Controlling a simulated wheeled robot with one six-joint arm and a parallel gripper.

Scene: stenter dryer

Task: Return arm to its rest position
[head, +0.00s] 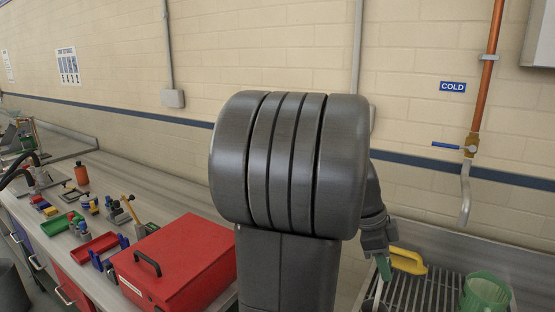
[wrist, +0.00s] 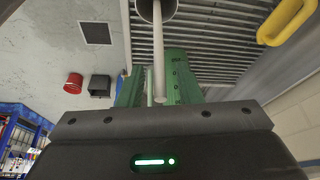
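My gripper shows in the wrist view (wrist: 152,90) as two green fingers standing apart, with a gap between them; it looks open. A pale rod (wrist: 158,60) reaching from a grey cylinder at the top edge crosses the gap; I cannot tell whether it touches the fingers.
A green basket (head: 485,291) stands on the rack's right. A copper pipe with a blue-levered tap (head: 470,146) hangs above. A red toolbox (head: 180,262) and small parts trays (head: 95,248) fill the left bench. The wall is behind. The wrist view shows floor with a red bucket (wrist: 73,83).

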